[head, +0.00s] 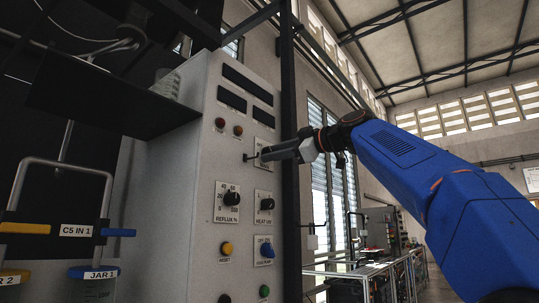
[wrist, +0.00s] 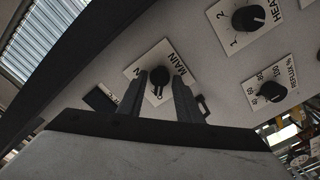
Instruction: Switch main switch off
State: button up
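The main switch is a black rotary knob (wrist: 158,77) on a white plate (wrist: 184,54) lettered MAIN, in the wrist view. My gripper (wrist: 161,84) is open, with one dark finger on each side of the knob. I cannot tell whether either finger touches it. The lower part of the knob sits between the fingers, and part of the plate is hidden behind them. In the head view my gripper (head: 268,153) reaches in from the right to the panel front and covers most of the main switch plate (head: 261,143); the knob is hidden there.
A dark post (head: 288,90) stands beside the panel, near my gripper.

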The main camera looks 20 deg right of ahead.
jog(key=v, duration=0.7)
dwell(0.3)
